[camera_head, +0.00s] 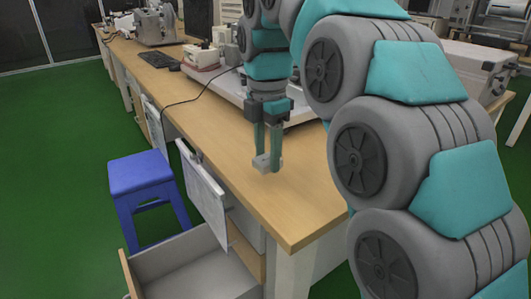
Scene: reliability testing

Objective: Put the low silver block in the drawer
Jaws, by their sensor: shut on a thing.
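My gripper (268,154) points down over the near part of the wooden bench top. Its fingers are shut on the low silver block (262,163), a small light grey piece at the fingertips. The block is at or just above the bench surface; I cannot tell if it touches. The drawer (193,272) is pulled open at the lower left of the bench, below the bench top. The part of its inside that shows looks empty.
The wooden bench (305,205) has clear room around the block. A white panel (204,194) stands out from the bench front above the drawer. A blue stool (141,173) is on the green floor to the left. Lab devices and a black cable (196,98) lie farther back.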

